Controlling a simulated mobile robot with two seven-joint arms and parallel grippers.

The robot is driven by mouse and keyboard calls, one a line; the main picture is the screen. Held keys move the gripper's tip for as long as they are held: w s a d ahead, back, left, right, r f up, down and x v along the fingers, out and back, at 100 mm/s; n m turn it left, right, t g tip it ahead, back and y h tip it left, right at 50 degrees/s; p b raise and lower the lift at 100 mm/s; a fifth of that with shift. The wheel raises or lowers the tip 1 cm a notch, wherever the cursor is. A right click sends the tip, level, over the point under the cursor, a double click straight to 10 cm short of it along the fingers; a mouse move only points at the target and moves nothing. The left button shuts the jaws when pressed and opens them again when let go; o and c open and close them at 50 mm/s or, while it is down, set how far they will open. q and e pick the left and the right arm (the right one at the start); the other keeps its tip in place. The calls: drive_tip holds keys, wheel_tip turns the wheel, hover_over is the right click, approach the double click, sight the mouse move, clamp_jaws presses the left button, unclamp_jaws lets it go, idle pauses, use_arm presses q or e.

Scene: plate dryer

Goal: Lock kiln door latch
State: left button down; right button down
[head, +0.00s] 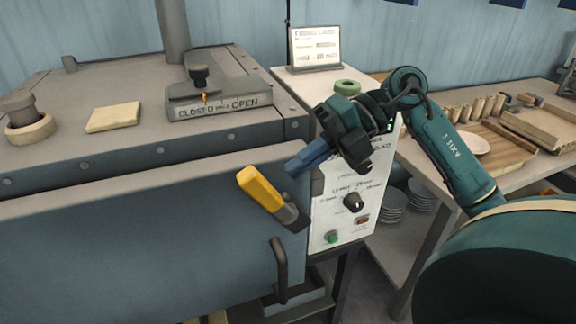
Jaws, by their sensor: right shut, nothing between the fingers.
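The kiln door (130,250) is the blue-grey front panel of the kiln at the left, and it looks closed against the body. The latch (262,190) has a yellow grip and a dark pivot at the door's right edge. Its lever tilts up to the left. My right gripper (290,170) is shut and empty. In the picture its blue fingertips lie just above and right of the yellow grip; I cannot tell whether they touch it. My left gripper is not in view.
A dark door handle (279,270) sits below the latch. A control panel (345,205) with a knob and buttons stands right of the kiln. A damper marked CLOSED and OPEN (220,95) is on top. A table (420,160) with wooden trays is at the right.

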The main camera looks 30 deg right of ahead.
sight(271, 186)
drive_tip(key=shift+x, duration=1.15)
drive_tip(key=shift+a+f, duration=0.2)
drive_tip(key=shift+a, duration=0.15)
drive_tip(key=shift+p, duration=0.3)
